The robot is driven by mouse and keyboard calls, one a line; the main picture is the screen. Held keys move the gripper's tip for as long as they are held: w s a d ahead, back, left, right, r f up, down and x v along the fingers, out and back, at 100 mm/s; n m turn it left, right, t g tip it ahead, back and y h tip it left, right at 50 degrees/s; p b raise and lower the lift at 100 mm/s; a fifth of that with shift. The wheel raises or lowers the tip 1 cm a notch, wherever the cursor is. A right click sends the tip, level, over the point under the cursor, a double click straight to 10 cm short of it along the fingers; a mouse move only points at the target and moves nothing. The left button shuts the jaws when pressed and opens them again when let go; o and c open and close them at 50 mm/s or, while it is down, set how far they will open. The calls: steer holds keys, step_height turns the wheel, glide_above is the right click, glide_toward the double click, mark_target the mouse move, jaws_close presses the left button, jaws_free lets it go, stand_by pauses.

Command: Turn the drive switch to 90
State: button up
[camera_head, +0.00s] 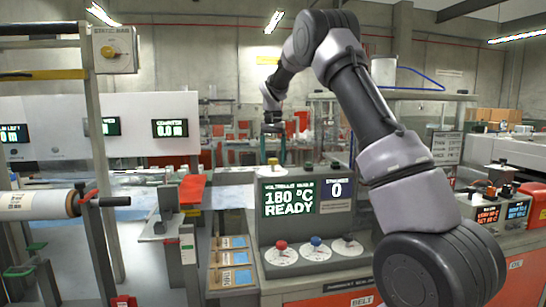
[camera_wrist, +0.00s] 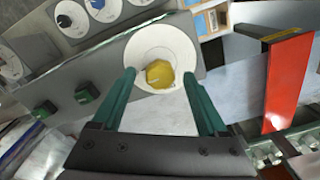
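A yellow knob (camera_wrist: 160,74) sits on a round white dial (camera_wrist: 142,43) in the wrist view. No label there is readable as the drive switch, so I cannot tell its name or setting. In the head view a small yellow knob (camera_head: 272,161) stands on top of the grey console. My gripper (camera_head: 272,130) hangs above it, pointing down. In the wrist view its green fingers (camera_wrist: 159,77) are apart, one on each side of the yellow knob. The knob appears in the gap, but I cannot tell how far below the fingertips it is.
The console display (camera_head: 290,201) reads 180 °C READY, beside a strokes panel (camera_head: 336,190) showing 0. Red (camera_head: 281,245), blue (camera_head: 316,241) and dark (camera_head: 348,238) knobs sit below.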

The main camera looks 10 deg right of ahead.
mark_target(274, 159)
step_height(274, 159, up, 11)
stand_by(0.6)
steer(key=shift+f, duration=0.1)
steer(key=s+d+r+t+y, duration=0.1)
steer(key=s+d+r, duration=0.15)
steer(key=s, duration=0.45)
steer(key=s+d+r+n+t, duration=0.1)
steer(key=s+r, duration=0.2)
steer(key=s, duration=0.4)
steer(key=s+d+r+t+y, duration=0.1)
steer(key=s+d+r, duration=0.15)
steer(key=s, duration=0.45)
steer(key=s+f+t, duration=0.2)
steer(key=s+f, duration=0.2)
steer(key=s, duration=0.5)
steer(key=s+f+t, duration=0.2)
steer(key=s+f, duration=0.1)
steer(key=s, duration=0.6)
steer(key=shift+d+f, duration=0.15)
steer(key=shift+f, duration=0.2)
